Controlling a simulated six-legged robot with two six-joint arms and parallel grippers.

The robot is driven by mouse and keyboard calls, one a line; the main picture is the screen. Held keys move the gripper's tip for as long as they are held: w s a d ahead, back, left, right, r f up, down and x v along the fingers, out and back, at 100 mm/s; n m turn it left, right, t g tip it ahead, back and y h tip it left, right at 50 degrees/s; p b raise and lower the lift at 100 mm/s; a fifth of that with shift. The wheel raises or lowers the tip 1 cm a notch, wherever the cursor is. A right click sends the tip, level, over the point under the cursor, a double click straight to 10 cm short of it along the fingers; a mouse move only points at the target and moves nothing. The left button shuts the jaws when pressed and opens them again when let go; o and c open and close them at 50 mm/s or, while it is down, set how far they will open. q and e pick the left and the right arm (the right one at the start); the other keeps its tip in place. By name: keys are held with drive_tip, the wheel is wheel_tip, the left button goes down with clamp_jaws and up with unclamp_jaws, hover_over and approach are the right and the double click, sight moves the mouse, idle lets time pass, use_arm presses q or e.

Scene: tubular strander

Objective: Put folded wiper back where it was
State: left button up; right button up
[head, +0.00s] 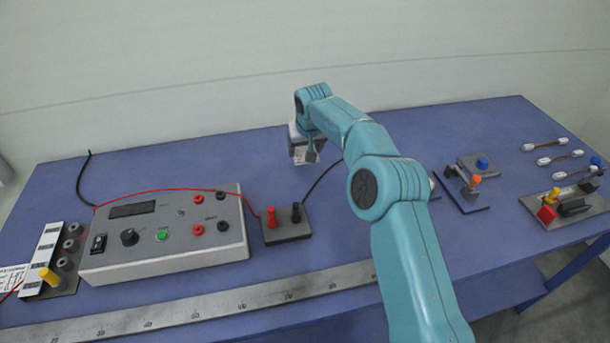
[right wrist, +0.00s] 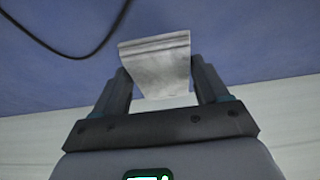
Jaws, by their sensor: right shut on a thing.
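The folded wiper (right wrist: 158,66) is a pale grey-white folded cloth. In the right wrist view it sits between the two fingers of my right gripper (right wrist: 160,82), which is shut on it. In the head view my right gripper (head: 308,152) is at the back middle of the blue table, with the pale wiper (head: 300,154) showing at its fingers. I cannot tell whether the wiper touches the table top. My left gripper is not in view.
A grey meter box (head: 165,236) with knobs stands on the left, beside a terminal block (head: 287,226) with red and black posts. A long steel ruler (head: 200,306) lies along the front. Small fixtures (head: 466,181) and short leads (head: 560,157) are on the right. The back left table is mostly clear.

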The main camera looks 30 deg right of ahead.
sight(304, 175)
wheel_tip(304, 175, down, 9)
drive_tip(key=shift+r+p, duration=0.2)
drive_tip(key=shift+p, duration=0.4)
drive_tip(key=shift+s, duration=0.1)
drive_tip(key=o, duration=0.9)
drive_tip(key=shift+f, duration=0.15)
drive_tip(key=shift+o, duration=0.2)
